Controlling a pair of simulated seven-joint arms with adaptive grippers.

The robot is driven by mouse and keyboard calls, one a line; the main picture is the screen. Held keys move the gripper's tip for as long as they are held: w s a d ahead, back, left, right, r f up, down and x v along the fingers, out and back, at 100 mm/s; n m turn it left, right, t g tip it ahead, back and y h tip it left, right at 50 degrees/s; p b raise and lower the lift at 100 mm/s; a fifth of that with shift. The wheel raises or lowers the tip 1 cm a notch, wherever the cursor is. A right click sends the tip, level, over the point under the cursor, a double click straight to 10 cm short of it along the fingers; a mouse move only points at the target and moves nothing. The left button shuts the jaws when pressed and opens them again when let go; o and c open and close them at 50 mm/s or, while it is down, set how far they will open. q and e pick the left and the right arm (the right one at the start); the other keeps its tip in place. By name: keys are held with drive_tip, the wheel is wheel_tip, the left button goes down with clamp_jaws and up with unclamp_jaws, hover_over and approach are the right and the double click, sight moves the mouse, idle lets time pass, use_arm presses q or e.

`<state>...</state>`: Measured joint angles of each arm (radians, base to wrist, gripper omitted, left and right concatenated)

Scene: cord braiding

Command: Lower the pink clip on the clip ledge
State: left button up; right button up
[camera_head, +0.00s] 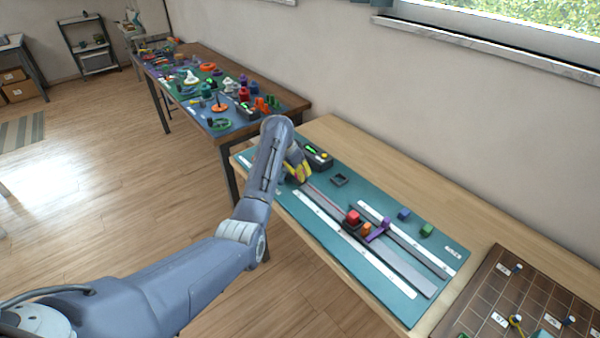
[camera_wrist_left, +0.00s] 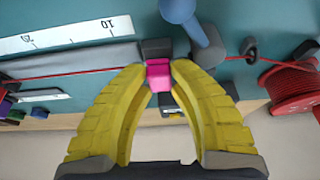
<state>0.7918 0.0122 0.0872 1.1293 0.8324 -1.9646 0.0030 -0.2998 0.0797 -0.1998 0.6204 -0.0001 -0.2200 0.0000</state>
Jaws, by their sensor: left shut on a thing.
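The pink clip (camera_wrist_left: 159,75) is between the yellow fingertips of my left gripper (camera_wrist_left: 159,79) in the left wrist view, with the gripper shut on it. A dark block (camera_wrist_left: 157,48) is just beyond the clip; I cannot tell whether they touch. A long grey strip (camera_wrist_left: 75,62), possibly the clip ledge, runs left from that block, with a red cord along it. In the head view my left gripper (camera_head: 298,172) is over the far left end of the teal mat, and the clip is hidden there. My right gripper is in neither view.
A red cord spool (camera_wrist_left: 295,90) and a blue post (camera_wrist_left: 195,25) stand close to the gripper. On the teal mat (camera_head: 340,255) are a red block (camera_head: 353,216), an orange block (camera_head: 365,229) and a purple piece (camera_head: 378,231). A brown gridded board (camera_head: 490,290) lies at the right.

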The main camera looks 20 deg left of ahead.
use_arm(q)
drive_tip(key=shift+f, duration=0.35)
drive_tip(key=o, duration=0.8)
drive_tip(key=shift+w+a+r, duration=0.1)
drive_tip(key=shift+a+r, duration=0.1)
drive_tip(key=shift+r, duration=0.1)
drive_tip(key=shift+w+r, duration=0.1)
drive_tip(key=shift+r, duration=0.45)
drive_tip(key=shift+a+r, duration=0.1)
drive_tip(key=shift+r, duration=1.1)
drive_tip(key=shift+s+d+r, duration=0.1)
drive_tip(key=shift+d+r, duration=0.05)
drive_tip(key=shift+r, duration=0.8)
drive_tip(key=shift+s+d+r, duration=0.1)
drive_tip(key=shift+r, duration=0.85)
